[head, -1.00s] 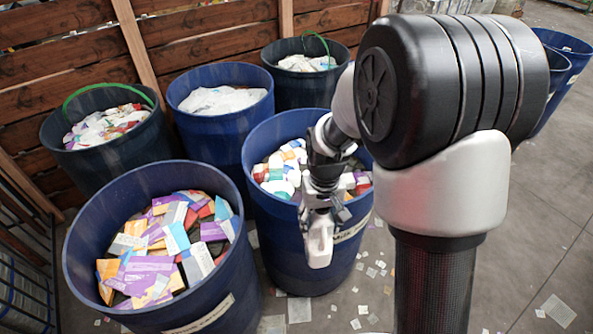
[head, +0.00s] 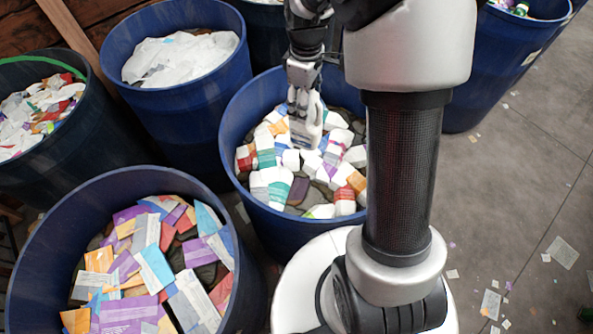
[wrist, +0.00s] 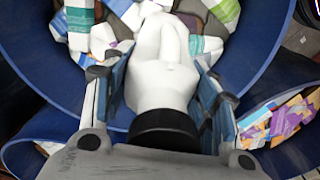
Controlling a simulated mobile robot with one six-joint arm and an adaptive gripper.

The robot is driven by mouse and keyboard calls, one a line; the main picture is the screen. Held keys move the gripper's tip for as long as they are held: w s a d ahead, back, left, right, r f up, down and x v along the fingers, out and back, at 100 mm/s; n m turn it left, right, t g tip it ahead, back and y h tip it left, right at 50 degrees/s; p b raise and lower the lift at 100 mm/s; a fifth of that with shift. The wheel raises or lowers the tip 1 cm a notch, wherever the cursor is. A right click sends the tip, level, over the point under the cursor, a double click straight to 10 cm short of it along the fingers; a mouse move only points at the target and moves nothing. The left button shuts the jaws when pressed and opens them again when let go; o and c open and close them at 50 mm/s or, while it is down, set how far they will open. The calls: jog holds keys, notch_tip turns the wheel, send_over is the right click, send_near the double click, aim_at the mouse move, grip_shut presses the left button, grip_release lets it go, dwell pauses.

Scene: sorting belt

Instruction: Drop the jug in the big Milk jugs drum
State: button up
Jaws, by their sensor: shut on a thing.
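A white jug (head: 308,128) hangs below my gripper (head: 304,95) in the head view, in line with the inside of the big blue drum (head: 262,214). Its height above the contents is hard to tell. In the wrist view the white jug (wrist: 163,82) sits between the two fingers, which are shut on it. The drum holds many white jugs and bottles with coloured labels (head: 265,175). The drum's wall (wrist: 262,45) curves around the jug in the wrist view. The drum's label is not visible now.
A blue drum of coloured cartons (head: 20,268) stands at front left. A blue drum of white material (head: 243,72) is behind it, and a dark drum with a green rim band (head: 62,160) is at far left. Another blue drum (head: 470,95) stands right. Open littered floor lies at right.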

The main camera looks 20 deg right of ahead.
jog(key=w+d+n, duration=0.2)
jog(key=d+n, duration=0.4)
jog(key=n, duration=0.1)
notch_tip(320, 180, down, 6)
jog(key=n+b, duration=0.1)
jog(key=b, duration=0.3)
jog(key=shift+w+d+f, duration=0.2)
jog(key=shift+d, duration=0.25)
jog(key=o, duration=1)
jog(key=shift+r, duration=0.15)
notch_tip(320, 180, up, 12)
jog(key=shift+f, duration=0.1)
